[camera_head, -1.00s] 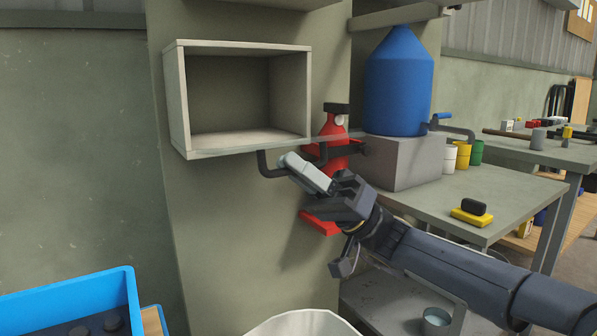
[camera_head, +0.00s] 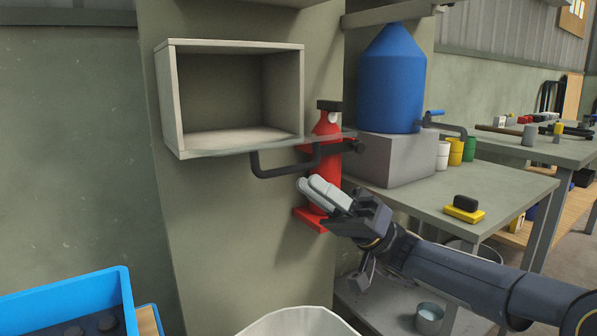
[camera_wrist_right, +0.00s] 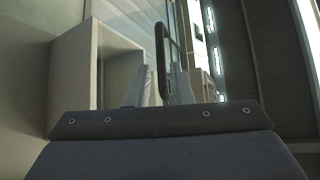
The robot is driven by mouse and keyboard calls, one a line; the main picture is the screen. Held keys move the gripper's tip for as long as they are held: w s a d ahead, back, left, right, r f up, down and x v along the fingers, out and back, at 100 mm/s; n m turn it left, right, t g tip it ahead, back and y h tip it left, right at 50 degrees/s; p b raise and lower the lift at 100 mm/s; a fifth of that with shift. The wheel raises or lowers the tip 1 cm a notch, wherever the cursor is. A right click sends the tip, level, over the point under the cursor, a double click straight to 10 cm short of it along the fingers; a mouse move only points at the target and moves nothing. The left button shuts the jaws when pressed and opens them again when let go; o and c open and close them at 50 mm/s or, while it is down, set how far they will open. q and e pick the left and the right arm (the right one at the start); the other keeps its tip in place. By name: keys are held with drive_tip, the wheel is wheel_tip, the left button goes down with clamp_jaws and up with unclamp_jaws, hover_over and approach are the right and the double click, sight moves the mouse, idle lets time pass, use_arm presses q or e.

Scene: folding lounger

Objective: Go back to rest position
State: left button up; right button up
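My left gripper is not in view.
A blue jug (camera_head: 391,85) stands on a grey block on the bench to the right. A blue crate (camera_head: 60,300) is at the lower left, and a white bin (camera_head: 298,323) at the bottom.

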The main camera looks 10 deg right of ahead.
drive_tip(key=shift+v, duration=1.2)
